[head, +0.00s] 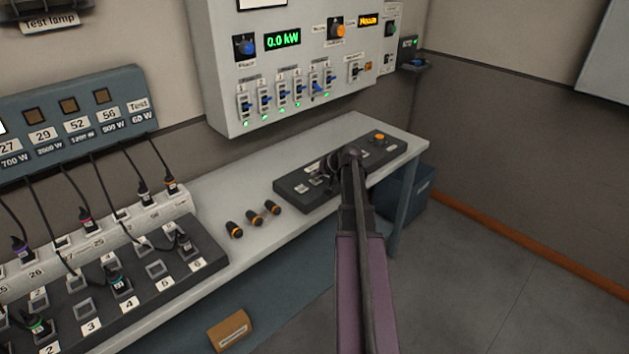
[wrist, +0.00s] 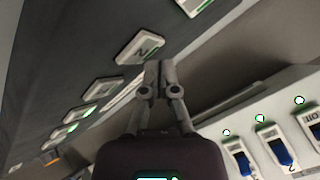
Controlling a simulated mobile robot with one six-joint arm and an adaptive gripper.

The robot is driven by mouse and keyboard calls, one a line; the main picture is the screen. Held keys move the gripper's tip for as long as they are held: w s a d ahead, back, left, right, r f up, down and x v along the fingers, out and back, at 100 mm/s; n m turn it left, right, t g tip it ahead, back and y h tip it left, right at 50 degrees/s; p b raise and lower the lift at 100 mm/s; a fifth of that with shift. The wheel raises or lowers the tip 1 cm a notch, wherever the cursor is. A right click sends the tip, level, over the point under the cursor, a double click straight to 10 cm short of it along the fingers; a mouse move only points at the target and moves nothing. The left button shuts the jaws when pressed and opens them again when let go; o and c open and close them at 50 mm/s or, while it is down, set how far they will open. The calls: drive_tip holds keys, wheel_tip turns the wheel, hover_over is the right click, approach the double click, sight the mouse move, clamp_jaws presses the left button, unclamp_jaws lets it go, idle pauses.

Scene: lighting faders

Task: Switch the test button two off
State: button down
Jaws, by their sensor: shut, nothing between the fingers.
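The dark desk console (head: 297,188) lies on the white desk, its buttons and labels small in the head view. My gripper (head: 325,170) is over its middle and hides part of it. In the wrist view my gripper (wrist: 158,66) is shut, with nothing between its fingers. A pale plate marked 2 (wrist: 141,48) on a dark surface shows just left of the fingertips; I take it for test button two. I cannot tell whether the tips touch it.
The wall panel (head: 221,62) above the desk has several blue switches with green lamps and a 0.0 kW display. Blue switches (wrist: 279,152) also show in the wrist view. Orange-tipped plugs (head: 254,219) lie left of the console. A patch board (head: 207,240) stands farther left.

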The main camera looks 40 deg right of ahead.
sight(317, 181)
wheel_tip(317, 181, up, 6)
drive_tip(key=p, duration=0.6)
idle(0.4)
idle(0.4)
